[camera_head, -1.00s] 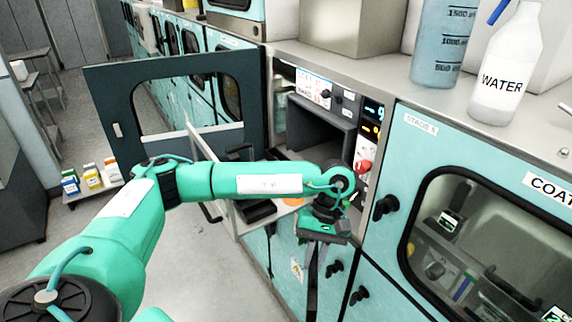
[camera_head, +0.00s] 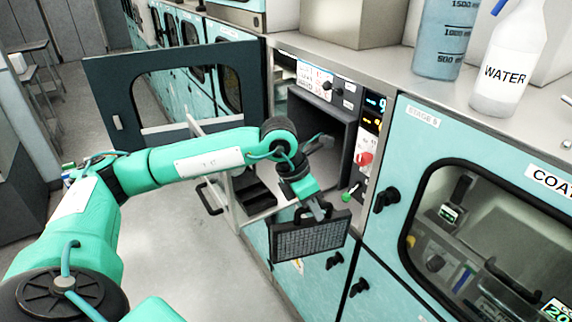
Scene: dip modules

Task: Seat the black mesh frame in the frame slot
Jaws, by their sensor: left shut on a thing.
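The black mesh frame (camera_head: 310,238) is a flat dark rectangle with a fine grid face. It hangs in front of the open module, tilted, with its mesh side facing me. My left gripper (camera_head: 318,208) is shut on its upper edge. The open module has a dark boxy cavity (camera_head: 318,135) above and to the right of the wrist. I cannot make out the frame slot itself; my arm covers part of the opening. My right gripper is not in view.
The dark module door (camera_head: 110,115) stands open at the left. A drawer-like shelf (camera_head: 262,200) sticks out below the cavity. A red knob (camera_head: 364,158) and a green knob (camera_head: 347,197) sit beside the opening. A water bottle (camera_head: 505,75) stands on the counter.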

